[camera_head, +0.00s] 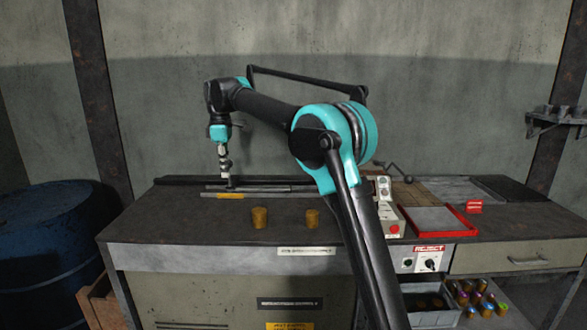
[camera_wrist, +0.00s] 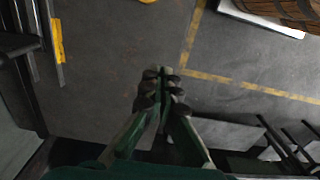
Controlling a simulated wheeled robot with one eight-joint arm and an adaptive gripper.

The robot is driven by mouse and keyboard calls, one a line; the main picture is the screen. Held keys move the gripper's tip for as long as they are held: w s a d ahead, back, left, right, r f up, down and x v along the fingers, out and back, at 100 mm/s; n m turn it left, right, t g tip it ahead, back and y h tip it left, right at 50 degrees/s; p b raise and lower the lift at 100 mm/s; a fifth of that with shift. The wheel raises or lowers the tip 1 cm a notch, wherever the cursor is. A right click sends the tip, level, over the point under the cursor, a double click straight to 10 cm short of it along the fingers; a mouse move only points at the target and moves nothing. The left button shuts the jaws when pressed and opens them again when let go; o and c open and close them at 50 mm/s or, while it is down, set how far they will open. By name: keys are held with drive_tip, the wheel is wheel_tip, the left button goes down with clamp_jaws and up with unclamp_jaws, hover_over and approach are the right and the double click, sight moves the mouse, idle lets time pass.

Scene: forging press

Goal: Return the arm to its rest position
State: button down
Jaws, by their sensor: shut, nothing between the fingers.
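My arm (camera_head: 265,108) reaches up and to the left over the workbench (camera_head: 190,237), bent at its teal joints. My gripper (camera_head: 228,182) points down near the back left of the bench, above or beside dark bars with a yellow label (camera_head: 229,196); I cannot tell whether it touches them. In the wrist view my gripper's fingers (camera_wrist: 162,75) are together with nothing between them. Two brownish-gold cylinders (camera_head: 259,218) (camera_head: 312,219) stand apart on the bench, in front and to the right of the gripper.
A control box with a red button (camera_head: 391,222) and a red-rimmed tray (camera_head: 476,232) are on the bench's right. A small red block (camera_head: 474,206) lies by the tray. Bins with several coloured pieces (camera_head: 478,300) sit below. A blue barrel (camera_head: 48,245) stands left.

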drive_tip(key=s+d+f+m+t, duration=0.1)
drive_tip(key=s+d+f+m, duration=0.2)
drive_tip(key=d, duration=0.5)
drive_tip(key=s+d+f+m, duration=0.1)
drive_tip(key=d+f+m, duration=0.2)
drive_tip(key=d+f, duration=0.35)
drive_tip(key=s+d+f+m+t, duration=0.1)
drive_tip(key=s+d+f+m, duration=0.15)
drive_tip(key=d, duration=0.75)
drive_tip(key=s+d+f+m+t, duration=0.1)
drive_tip(key=s+d+f+m, duration=0.3)
drive_tip(key=s+d+f, duration=0.4)
drive_tip(key=s+d+f+m+t, duration=0.1)
drive_tip(key=s+d+f+m, duration=0.4)
drive_tip(key=s+d+f, duration=0.4)
drive_tip(key=s, duration=0.6)
drive_tip(key=shift+s, duration=0.4)
drive_tip(key=shift+d+m, duration=0.1)
drive_tip(key=shift+m, duration=0.15)
